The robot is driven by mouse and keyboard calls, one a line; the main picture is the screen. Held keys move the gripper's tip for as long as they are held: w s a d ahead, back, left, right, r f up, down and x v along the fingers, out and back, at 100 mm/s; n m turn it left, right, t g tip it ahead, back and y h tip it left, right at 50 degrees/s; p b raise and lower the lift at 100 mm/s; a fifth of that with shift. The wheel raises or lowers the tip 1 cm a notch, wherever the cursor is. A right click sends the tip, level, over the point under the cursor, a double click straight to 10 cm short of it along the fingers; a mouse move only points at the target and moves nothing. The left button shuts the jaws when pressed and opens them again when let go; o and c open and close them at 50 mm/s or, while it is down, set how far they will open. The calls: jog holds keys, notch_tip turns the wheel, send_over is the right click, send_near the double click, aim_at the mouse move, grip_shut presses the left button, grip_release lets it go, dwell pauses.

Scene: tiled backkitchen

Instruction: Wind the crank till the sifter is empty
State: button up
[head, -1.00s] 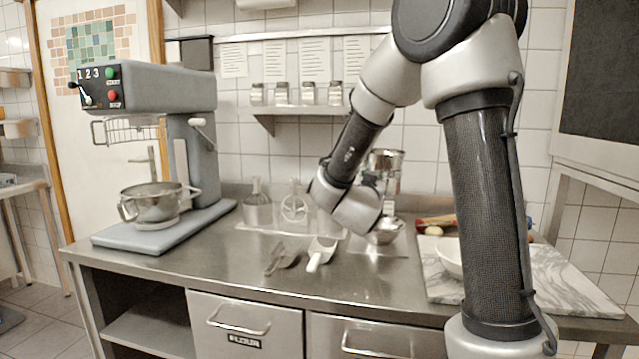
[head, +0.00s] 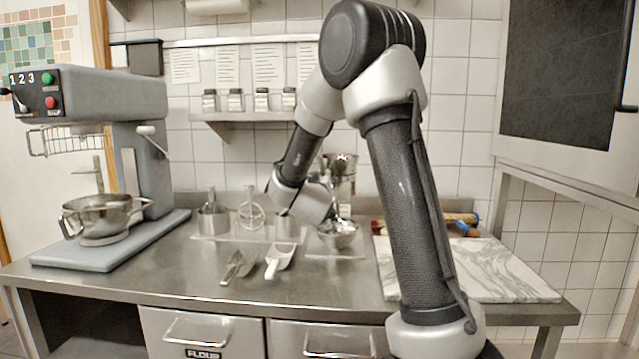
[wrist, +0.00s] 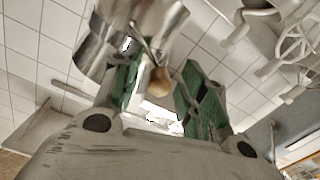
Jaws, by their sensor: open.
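The metal sifter (head: 341,165) stands at the back of the steel counter, partly hidden behind my arm. Its shiny drum (wrist: 108,40) fills the upper left of the wrist view. The crank, a thin rod with a round wooden knob (wrist: 160,81), shows between the two green-padded fingers of my gripper (wrist: 160,68). The fingers are spread, with a gap visible on the knob's right; whether the left one touches it I cannot tell. A metal bowl (head: 340,238) sits below the sifter. The sifter's contents cannot be seen.
A grey stand mixer (head: 90,95) with a bowl stands at the left. The counter front is clear.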

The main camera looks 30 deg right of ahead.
grip_shut()
jog(key=shift+r, duration=0.1)
